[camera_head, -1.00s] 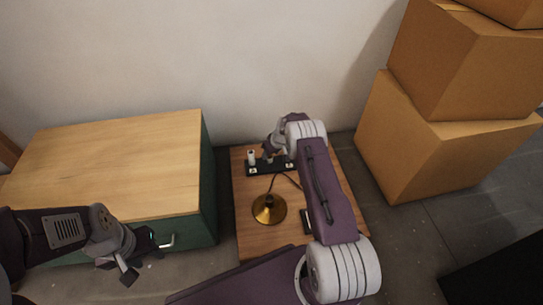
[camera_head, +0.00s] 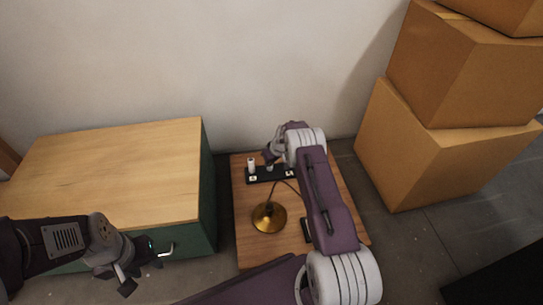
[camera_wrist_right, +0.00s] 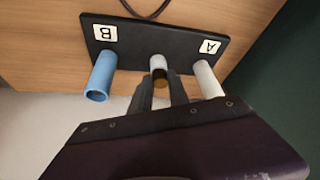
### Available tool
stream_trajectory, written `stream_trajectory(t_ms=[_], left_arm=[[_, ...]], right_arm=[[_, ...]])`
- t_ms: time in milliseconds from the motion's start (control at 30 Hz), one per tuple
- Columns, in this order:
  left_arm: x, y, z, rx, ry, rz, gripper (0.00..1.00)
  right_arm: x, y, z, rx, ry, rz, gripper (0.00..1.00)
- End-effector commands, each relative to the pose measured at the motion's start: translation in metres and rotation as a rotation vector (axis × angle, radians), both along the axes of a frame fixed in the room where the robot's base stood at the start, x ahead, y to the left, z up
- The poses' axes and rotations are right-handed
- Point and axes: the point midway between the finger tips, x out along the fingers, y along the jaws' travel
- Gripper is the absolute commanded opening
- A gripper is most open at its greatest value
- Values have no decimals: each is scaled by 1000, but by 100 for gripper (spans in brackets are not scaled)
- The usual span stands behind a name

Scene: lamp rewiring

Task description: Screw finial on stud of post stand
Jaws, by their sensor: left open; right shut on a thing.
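The post stand is a black plate (camera_head: 262,175) on the small wooden table. In the right wrist view the plate (camera_wrist_right: 130,38) has labels A and B, a blue post (camera_wrist_right: 101,77) by B, a white post (camera_wrist_right: 208,79) by A, and a short grey stud (camera_wrist_right: 158,62) between them. My right gripper (camera_wrist_right: 160,92) is shut on a small brownish finial (camera_wrist_right: 160,76), lined up at the stud's end. Fingers hide part of it, so I cannot tell how far it is threaded. My left gripper (camera_head: 143,270) is open and empty, in front of the green cabinet.
A brass lamp base (camera_head: 268,217) with a dark cord stands in front of the stand. A dark flat object (camera_head: 307,230) lies beside my right arm. A green cabinet (camera_head: 208,190) with a wooden top is left; cardboard boxes (camera_head: 440,150) are stacked right. The wall is behind.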

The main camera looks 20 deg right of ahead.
Motion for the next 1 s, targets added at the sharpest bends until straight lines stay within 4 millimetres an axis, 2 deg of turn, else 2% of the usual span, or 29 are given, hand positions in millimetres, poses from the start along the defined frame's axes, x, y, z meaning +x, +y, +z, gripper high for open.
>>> stream_trajectory(t_ms=[33,100,333,667,833,1000], left_arm=[[0,0,15,0,0,0,40],[0,0,21,0,0,0,40],[0,0,23,0,1,0,40],[0,0,22,0,1,0,40],[0,0,16,0,1,0,40],[0,0,-10,0,1,0,40]], right_arm=[[0,2,7,-1,1,-60,0],[0,3,6,-2,-1,-147,0],[1,4,0,-3,-3,-343,0],[0,3,0,0,-3,-379,0],[1,5,-2,-2,-3,-489,0],[3,7,-9,-2,-4,-701,0]])
